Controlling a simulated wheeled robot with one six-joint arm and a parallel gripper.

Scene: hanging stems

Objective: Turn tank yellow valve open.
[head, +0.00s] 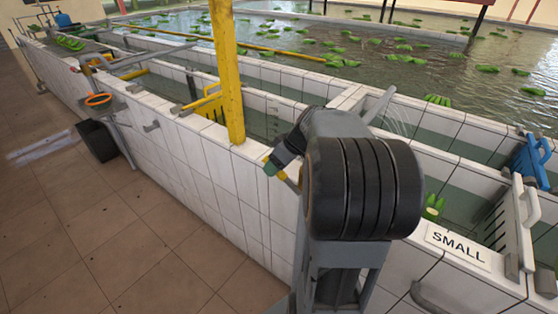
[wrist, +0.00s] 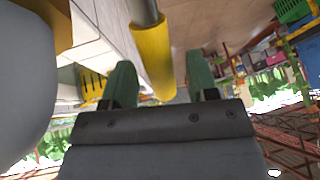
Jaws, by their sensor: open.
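The yellow valve handle, a yellow sleeve on a grey rod, shows in the wrist view (wrist: 152,55), running down from the top between the green fingers of my gripper (wrist: 160,78). The fingers are apart, one on each side of it, with a visible gap; I cannot tell how deep it sits between them. In the head view my gripper (head: 272,166) is beside the outer wall of the tiled tank (head: 200,160), just right of the yellow post. A small yellow piece (head: 292,184) shows beside it, probably the handle. My arm hides the rest of the valve.
A yellow post (head: 228,75) stands on the tank wall close to my gripper. A white sign reading SMALL (head: 458,246) is on the tank at right. A black bin (head: 97,141) stands by the wall at left. The tiled floor (head: 90,220) at left is clear.

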